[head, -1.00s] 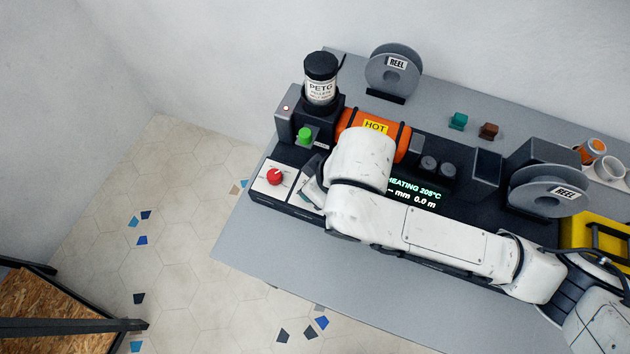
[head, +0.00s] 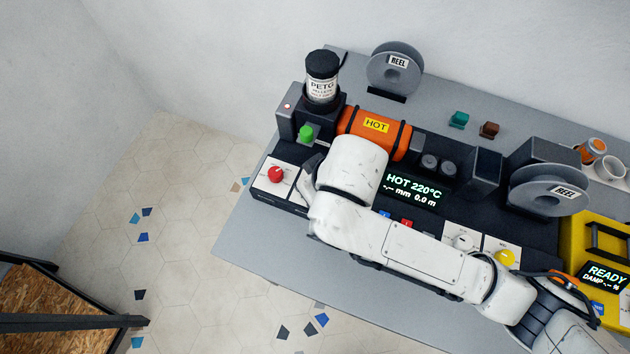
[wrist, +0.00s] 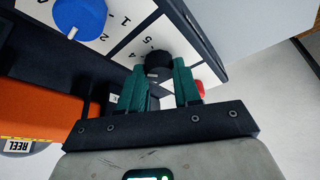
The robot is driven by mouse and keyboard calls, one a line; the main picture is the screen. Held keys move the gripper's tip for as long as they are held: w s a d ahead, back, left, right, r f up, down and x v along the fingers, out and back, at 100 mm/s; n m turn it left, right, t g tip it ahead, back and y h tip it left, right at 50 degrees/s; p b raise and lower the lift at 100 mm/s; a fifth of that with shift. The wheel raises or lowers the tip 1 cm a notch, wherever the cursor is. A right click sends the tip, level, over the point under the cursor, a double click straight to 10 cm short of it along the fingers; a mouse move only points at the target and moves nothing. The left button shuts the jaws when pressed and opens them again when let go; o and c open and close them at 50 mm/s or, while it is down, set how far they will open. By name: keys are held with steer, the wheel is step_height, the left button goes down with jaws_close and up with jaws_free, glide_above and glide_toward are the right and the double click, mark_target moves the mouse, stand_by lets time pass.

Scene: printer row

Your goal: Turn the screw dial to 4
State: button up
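In the wrist view a black dial (wrist: 158,62) sits on a white plate with printed numbers, a 4 and a 5 among them. It has a light mark on its side nearest my gripper. I cannot read a label naming it the screw dial. My gripper (wrist: 161,73) has its green fingertips apart, one at each side of the black dial; whether they touch it I cannot tell. A blue dial (wrist: 80,17) with its own numbers is at the upper left. In the head view my arm hides the black dial and the fingertips.
A red knob (head: 276,175) is on the panel's left end, with a green button (head: 306,133) behind it. The orange HOT barrel (head: 374,128) lies behind my arm. A screen (head: 413,189) reads HOT 220°C.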

steer(key=o, duration=0.4)
steer(key=v, duration=1)
steer(key=shift+s+d+r+b, duration=0.1)
steer(key=shift+d+r+b, duration=0.05)
steer(key=shift+r+b, duration=0.2)
steer(key=shift+s+f, duration=0.1)
